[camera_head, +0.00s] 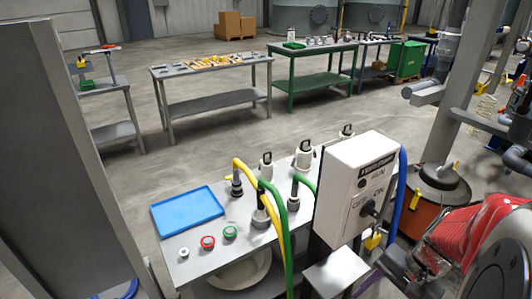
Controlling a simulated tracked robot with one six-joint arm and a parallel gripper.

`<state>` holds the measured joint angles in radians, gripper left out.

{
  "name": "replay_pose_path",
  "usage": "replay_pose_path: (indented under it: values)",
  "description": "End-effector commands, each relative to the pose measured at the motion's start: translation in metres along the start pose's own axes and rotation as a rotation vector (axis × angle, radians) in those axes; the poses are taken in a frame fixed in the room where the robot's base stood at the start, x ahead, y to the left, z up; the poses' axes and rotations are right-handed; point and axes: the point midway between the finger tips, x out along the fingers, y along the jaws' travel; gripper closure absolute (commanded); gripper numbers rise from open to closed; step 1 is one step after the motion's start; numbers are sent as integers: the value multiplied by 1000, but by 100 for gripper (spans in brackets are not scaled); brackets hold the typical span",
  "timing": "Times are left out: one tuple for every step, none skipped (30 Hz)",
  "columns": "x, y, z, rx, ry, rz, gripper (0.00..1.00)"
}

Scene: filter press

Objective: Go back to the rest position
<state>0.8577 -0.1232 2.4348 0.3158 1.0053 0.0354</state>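My gripper is not in view, so its opening and anything in it cannot be seen. The task names no other object. The near metal bench (190,262) carries a blue tray (187,211), a red-ringed round part (208,242), a green-ringed round part (230,232) and a small pale ring (184,253). Yellow and green hoses end in dark couplings on this bench, and several pale fittings with black handles stand behind them.
A white switch box (354,186) stands at the bench's right. A large grey panel (60,150) blocks the left. Red ribbed machinery (480,235) fills the lower right. Behind, a grey table (210,70) and a green table (312,82) hold small items. Open floor (200,140) lies between.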

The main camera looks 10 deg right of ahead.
Motion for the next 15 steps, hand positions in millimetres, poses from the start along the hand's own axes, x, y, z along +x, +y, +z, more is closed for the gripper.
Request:
replay_pose_path:
  values:
    - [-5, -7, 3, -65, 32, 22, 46]
    - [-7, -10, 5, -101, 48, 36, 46]
    - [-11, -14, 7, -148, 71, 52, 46]
    - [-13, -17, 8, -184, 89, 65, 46]
    - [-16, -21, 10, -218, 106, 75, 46]
    - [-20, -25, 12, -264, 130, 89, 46]
    - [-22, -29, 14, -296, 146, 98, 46]
    - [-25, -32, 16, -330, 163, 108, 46]
    - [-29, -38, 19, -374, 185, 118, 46]
    - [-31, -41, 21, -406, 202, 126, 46]
    - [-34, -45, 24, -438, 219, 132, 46]
    - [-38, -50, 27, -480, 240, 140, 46]
    - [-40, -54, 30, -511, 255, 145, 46]
    - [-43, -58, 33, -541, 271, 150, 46]
    - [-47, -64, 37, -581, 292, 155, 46]
